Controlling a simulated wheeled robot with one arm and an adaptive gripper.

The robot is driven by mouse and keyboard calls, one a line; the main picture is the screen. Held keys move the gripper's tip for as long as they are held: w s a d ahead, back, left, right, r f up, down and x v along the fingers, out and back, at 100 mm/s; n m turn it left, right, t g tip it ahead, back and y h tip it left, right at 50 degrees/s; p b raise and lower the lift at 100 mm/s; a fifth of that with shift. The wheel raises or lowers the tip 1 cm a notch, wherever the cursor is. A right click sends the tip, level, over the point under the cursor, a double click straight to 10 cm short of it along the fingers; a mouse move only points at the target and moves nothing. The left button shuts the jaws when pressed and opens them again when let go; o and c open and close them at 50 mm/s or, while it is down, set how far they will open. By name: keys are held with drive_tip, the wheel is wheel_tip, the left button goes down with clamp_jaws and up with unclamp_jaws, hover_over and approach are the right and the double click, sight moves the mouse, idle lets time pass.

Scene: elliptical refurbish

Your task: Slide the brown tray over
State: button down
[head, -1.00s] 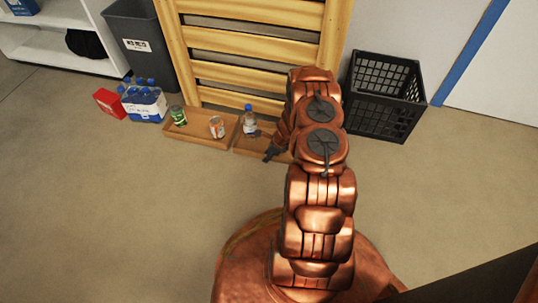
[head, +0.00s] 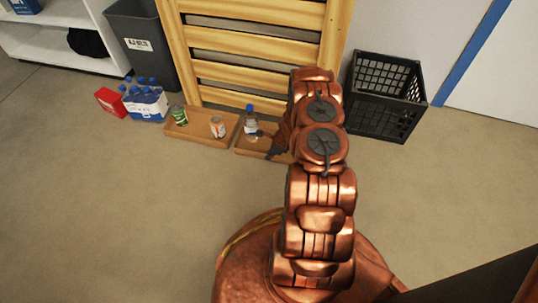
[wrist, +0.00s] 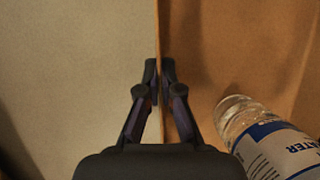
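Two brown trays lie side by side on the floor against the wooden slatted panel. The right brown tray (head: 247,151) holds an upright clear water bottle (head: 251,126) with a blue cap; my arm hides its right part. My gripper (head: 272,154) is low at this tray's front edge. In the wrist view the gripper (wrist: 160,75) has its fingers close together, one on each side of the tray's thin wall (wrist: 158,35), shut on it. The bottle (wrist: 268,140) shows right of the fingers, inside the tray. The left brown tray (head: 201,138) holds a green can (head: 179,115) and an orange-white can (head: 217,127).
A black crate (head: 385,95) stands right of the panel (head: 255,55). A grey bin (head: 143,45), a pack of blue-capped bottles (head: 146,102) and a red box (head: 110,101) stand left of the trays. The floor (head: 130,210) in front is clear.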

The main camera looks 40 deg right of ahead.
drive_tip(key=shift+s+d+p, duration=0.15)
drive_tip(key=shift+s+p, duration=0.05)
drive_tip(key=shift+s, duration=0.45)
drive_tip(key=shift+s+d+p, duration=0.15)
drive_tip(key=shift+s+p, duration=0.05)
drive_tip(key=shift+s, duration=0.45)
drive_tip(key=c, duration=1.2)
unclamp_jaws()
drive_tip(key=shift+c, duration=0.2)
drive_tip(key=v, duration=1.2)
drive_tip(key=shift+a, duration=0.1)
